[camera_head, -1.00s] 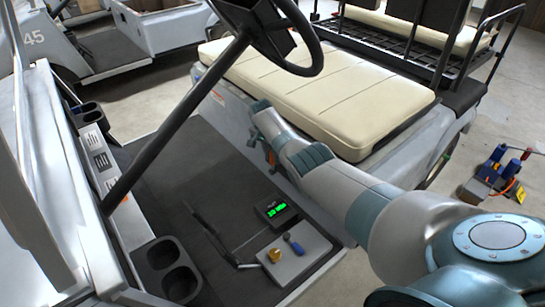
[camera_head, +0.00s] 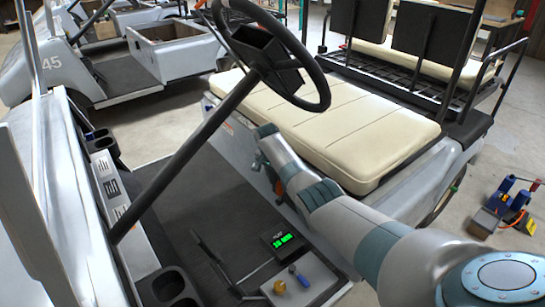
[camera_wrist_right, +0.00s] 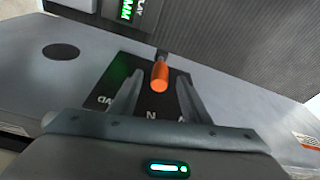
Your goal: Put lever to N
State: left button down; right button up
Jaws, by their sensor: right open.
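The lever has an orange knob (camera_wrist_right: 160,75) and shows in the right wrist view, standing out from a dark plate (camera_wrist_right: 150,100) marked FWD on the left and N in the middle; the right-hand letter is partly hidden by a finger. The knob is roughly in line with the N. My right gripper (camera_wrist_right: 159,78) is open, with one finger on each side of the knob and gaps visible between. My left gripper is not in view.
The cart's cream seat (camera_head: 335,125) lies above the panel. The steering wheel (camera_head: 270,50) and its column stand to the left. A green display (camera_head: 283,239) and small knobs sit near the floor below. Blue and red equipment (camera_head: 505,205) stands on the ground at right.

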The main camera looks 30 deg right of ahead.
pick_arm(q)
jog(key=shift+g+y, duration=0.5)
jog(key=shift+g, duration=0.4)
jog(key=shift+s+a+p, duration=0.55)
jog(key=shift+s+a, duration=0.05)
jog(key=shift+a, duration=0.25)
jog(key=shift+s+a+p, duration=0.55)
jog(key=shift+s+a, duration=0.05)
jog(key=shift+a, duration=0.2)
pick_arm(e)
jog(key=w+v, duration=0.1)
jog(key=v, duration=1.2)
jog(key=shift+s+r, duration=0.3)
jog(key=shift+s, duration=0.2)
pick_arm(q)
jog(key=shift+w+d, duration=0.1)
pick_arm(e)
jog(key=shift+a+f, duration=0.1)
jog(key=shift+a, duration=0.1)
